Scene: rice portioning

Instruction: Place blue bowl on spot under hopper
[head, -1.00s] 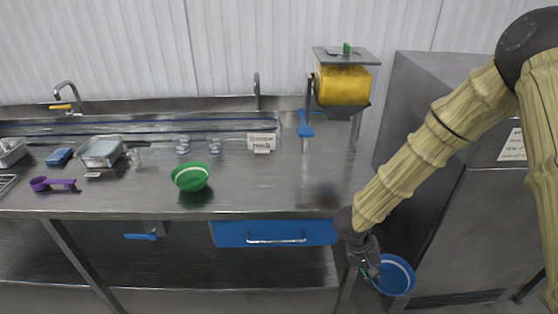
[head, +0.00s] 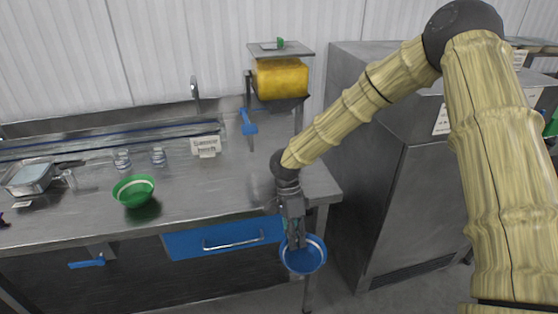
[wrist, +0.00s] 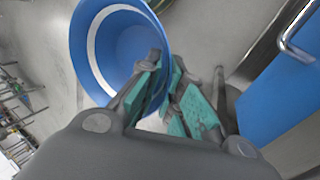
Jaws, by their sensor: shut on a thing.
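The blue bowl (head: 303,257) hangs in front of the counter's right end, below the level of the top. My gripper (head: 296,240) is shut on its rim. In the wrist view the bowl (wrist: 120,45) is tilted, and the teal-padded fingers of my gripper (wrist: 165,90) close on its near wall. The hopper (head: 280,78) with its yellow contents stands at the back right of the counter, with a blue lever (head: 248,121) at its left. The counter surface under the hopper is partly hidden by my arm.
A green bowl (head: 134,190) stands on the steel counter (head: 180,205), with clear cups (head: 122,160) and a small sign (head: 206,146) behind it. A blue drawer (head: 222,238) is below the counter edge. A steel cabinet (head: 372,160) stands at the right.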

